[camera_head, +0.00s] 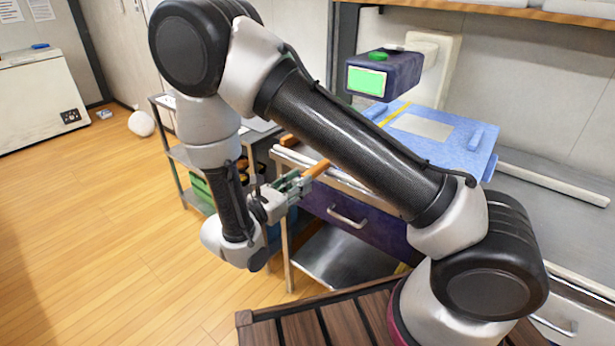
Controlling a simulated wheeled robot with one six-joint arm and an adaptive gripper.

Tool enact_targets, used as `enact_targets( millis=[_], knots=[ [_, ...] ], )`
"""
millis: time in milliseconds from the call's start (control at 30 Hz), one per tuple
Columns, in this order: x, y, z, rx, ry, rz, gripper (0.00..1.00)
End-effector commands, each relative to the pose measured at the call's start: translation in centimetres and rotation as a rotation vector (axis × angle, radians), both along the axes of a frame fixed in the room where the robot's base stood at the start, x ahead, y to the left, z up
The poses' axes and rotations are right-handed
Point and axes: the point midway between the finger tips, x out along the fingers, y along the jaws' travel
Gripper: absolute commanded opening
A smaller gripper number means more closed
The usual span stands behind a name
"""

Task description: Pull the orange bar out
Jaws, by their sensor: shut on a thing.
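My gripper (302,181) is at the left front corner of the workbench, left of the purple drawer. Its fingers are shut on the orange bar (318,168), which sticks out from the fingertips toward the upper right, level with the bench top edge. My arm passes just above and hides what lies behind the bar, so I cannot tell how far it goes in. A second orange piece (288,141) lies on the bench's left edge, farther back; I cannot tell whether it belongs to the same bar.
A purple drawer (325,203) with a metal handle sits under the bench top. A blue board (456,135) and a dark device with a green screen (368,81) are behind my arm. A shelf cart (176,153) stands left.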

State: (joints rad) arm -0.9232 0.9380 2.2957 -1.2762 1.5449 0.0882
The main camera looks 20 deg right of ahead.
Motion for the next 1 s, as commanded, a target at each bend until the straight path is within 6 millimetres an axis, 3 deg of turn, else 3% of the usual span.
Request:
enact_targets(
  millis=[267, 300, 433, 767, 1000],
  knots=[
    [-0.2, 0.3, 0.0, 0.002, 0.001, 0.003, 0.00],
    [-0.2, 0.3, 0.0, 0.002, 0.001, 0.004, 0.30],
    [-0.2, 0.3, 0.0, 0.001, 0.001, 0.003, 0.50],
    [-0.2, 0.4, 0.0, 0.001, 0.001, 0.002, 0.50],
    [-2.4, 3.5, 0.0, 0.002, -0.001, 0.008, 0.50]
  ],
)
